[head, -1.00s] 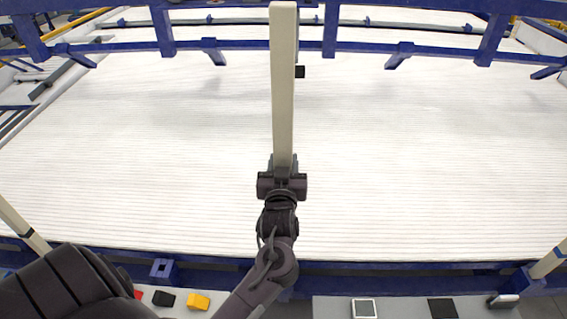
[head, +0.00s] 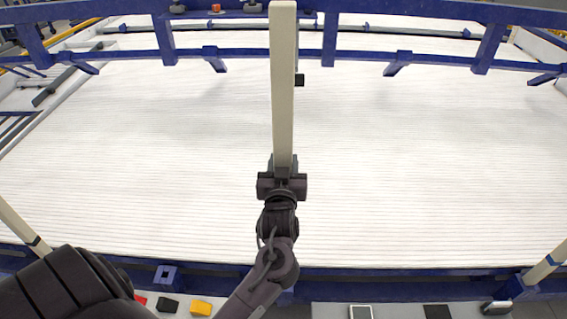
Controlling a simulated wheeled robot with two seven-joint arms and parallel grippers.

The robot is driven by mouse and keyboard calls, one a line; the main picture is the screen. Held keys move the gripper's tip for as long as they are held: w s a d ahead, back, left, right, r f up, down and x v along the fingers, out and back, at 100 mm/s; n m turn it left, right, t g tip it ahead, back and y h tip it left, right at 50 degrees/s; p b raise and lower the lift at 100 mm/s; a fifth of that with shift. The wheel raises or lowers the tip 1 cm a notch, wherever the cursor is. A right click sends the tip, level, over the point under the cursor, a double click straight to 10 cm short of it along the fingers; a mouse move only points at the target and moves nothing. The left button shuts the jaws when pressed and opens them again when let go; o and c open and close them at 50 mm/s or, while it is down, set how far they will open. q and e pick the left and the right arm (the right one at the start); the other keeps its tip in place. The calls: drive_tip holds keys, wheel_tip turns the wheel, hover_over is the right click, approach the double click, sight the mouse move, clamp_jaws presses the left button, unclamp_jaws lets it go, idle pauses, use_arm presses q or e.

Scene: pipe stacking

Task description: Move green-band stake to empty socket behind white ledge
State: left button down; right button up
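My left gripper (head: 283,184) is in the middle of the head view, shut on a long cream stake (head: 284,95). The stake stands upright in it, and its lower end is hidden by the gripper. No green band shows on its visible part. An empty blue square socket (head: 165,275) sits on the near blue rail at lower left. It is behind a whitish ledge (head: 228,309), left of my gripper and apart from the stake. My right gripper is not in view.
A stake with a black band (head: 17,224) stands at far left, and one with a blue band (head: 546,266) at far right. Red, black and yellow blocks (head: 201,308) lie on the ledge. A wide white ribbed surface (head: 420,170) lies behind, bounded by blue rails (head: 410,272).

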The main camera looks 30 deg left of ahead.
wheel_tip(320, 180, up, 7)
drive_tip(key=p, duration=0.6)
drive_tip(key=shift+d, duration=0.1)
